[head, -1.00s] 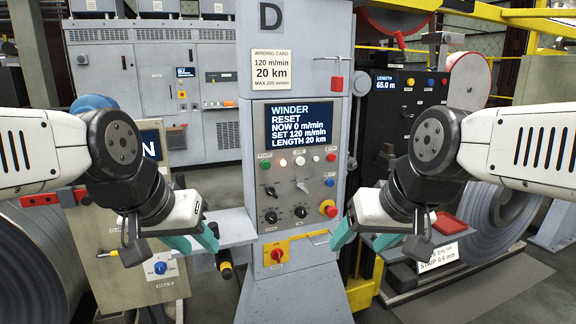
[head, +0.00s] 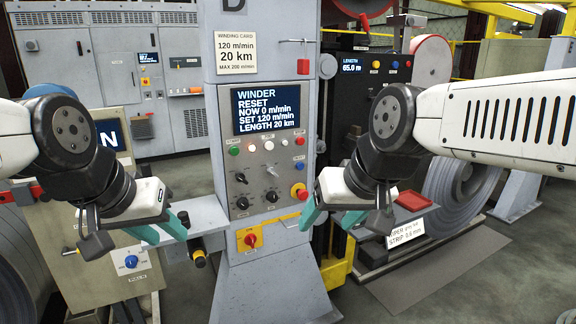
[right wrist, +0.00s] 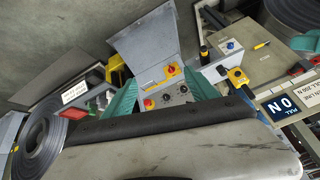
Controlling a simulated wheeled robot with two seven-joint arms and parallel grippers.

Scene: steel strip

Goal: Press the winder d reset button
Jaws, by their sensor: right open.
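The winder D console (head: 262,60) stands upright in the middle of the head view, its screen (head: 267,108) reading WINDER RESET, NOW 0 m/min. Below it are a green button (head: 234,151), white button (head: 268,145), red button (head: 299,141) and, at the right, a blue button (head: 299,166) with a label too small to read surely. My right gripper (head: 330,217) is open and empty in front of the console's lower right, apart from the buttons. In the right wrist view, the panel's knobs (right wrist: 176,92) show between its teal fingers. My left gripper (head: 161,231) looks open and empty at the lower left.
A red emergency stop (head: 299,191) on yellow sits below the blue button. A red switch (head: 250,240) on a yellow plate is lower down. A grey shelf (head: 207,217) juts left of the console. A steel coil (head: 462,190) and red tray (head: 411,200) stand at right.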

